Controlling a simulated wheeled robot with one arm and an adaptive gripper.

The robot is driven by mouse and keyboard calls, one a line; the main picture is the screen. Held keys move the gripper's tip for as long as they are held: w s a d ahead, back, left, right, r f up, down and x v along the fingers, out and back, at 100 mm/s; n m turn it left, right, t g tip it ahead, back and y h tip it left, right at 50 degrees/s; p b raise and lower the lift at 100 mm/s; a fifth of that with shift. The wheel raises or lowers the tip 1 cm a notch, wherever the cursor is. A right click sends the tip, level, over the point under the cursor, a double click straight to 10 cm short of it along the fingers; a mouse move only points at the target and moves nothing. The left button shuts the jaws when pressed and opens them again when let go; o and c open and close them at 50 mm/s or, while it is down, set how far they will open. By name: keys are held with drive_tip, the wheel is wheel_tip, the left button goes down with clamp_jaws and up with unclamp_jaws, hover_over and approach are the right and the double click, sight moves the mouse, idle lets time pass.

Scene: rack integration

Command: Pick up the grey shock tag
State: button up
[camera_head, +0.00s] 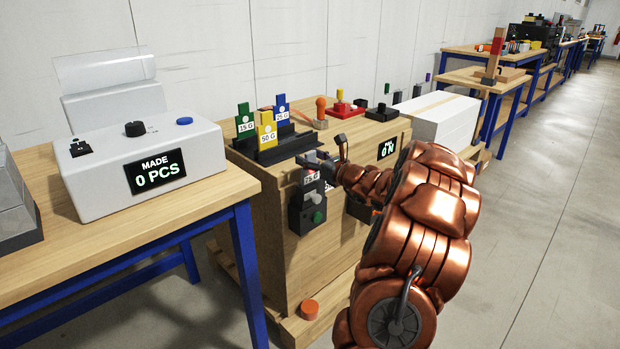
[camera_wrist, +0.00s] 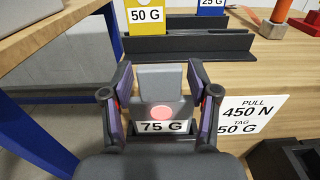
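The grey shock tag (camera_wrist: 162,82), marked 75 G with a pink-red round spot, stands between my gripper's fingers in the wrist view. In the head view the grey tag (camera_head: 311,179) sits at a dark holder (camera_head: 304,215) on the front of the wooden crate. My gripper (camera_wrist: 160,95) has one finger on each side of the tag. The fingers look open, with narrow gaps beside the tag's upper part; contact lower down is unclear. In the head view my gripper (camera_head: 319,160) partly hides the tag's top.
A black rack (camera_head: 283,146) on the crate top holds a green 15 G tag (camera_head: 245,122), a yellow 50 G tag (camera_head: 266,130) and a blue 25 G tag (camera_head: 282,110). A white sign (camera_wrist: 252,112) is right of my gripper. A blue-legged table (camera_head: 248,270) stands left.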

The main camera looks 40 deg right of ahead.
drive_tip(key=c, duration=0.7)
drive_tip(key=shift+c, duration=0.2)
